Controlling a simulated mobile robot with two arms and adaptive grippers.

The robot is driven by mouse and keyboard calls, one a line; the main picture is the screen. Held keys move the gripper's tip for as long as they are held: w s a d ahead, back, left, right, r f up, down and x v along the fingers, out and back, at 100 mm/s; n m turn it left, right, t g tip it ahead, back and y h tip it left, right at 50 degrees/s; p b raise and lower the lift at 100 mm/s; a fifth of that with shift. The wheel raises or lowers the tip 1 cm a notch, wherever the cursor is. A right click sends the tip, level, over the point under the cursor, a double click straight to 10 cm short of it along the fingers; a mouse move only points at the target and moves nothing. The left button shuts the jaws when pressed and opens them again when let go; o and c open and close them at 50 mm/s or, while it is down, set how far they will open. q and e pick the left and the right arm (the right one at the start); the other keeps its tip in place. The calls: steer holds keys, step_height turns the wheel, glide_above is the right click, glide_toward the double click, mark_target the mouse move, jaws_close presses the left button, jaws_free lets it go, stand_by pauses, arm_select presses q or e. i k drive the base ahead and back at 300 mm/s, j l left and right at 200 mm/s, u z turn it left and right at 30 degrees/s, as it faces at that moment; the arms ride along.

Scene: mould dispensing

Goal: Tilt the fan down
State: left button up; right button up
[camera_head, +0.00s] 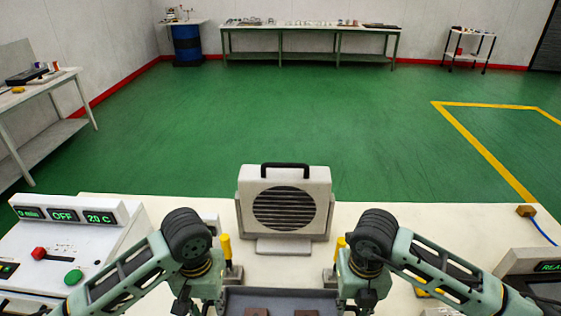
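The fan (284,205) is a cream box with a round dark slatted grille and a black handle on top. It stands upright in a bracket at the middle of the white table and faces me. My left gripper (200,306) and my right gripper (352,304) are low in the head view, in front of the fan and apart from it, one on each side of a dark tray (283,294). Their fingertips are mostly hidden or cut off by the lower edge, so I cannot tell their opening.
A control box (75,250) with green displays, a red lever and a green button is at the left. A dark device (535,275) is at the right edge. Yellow-handled parts (226,247) stand beside the tray. The white tabletop (420,222) is clear right of the fan.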

mark_target(275, 198)
steer(key=k, duration=1)
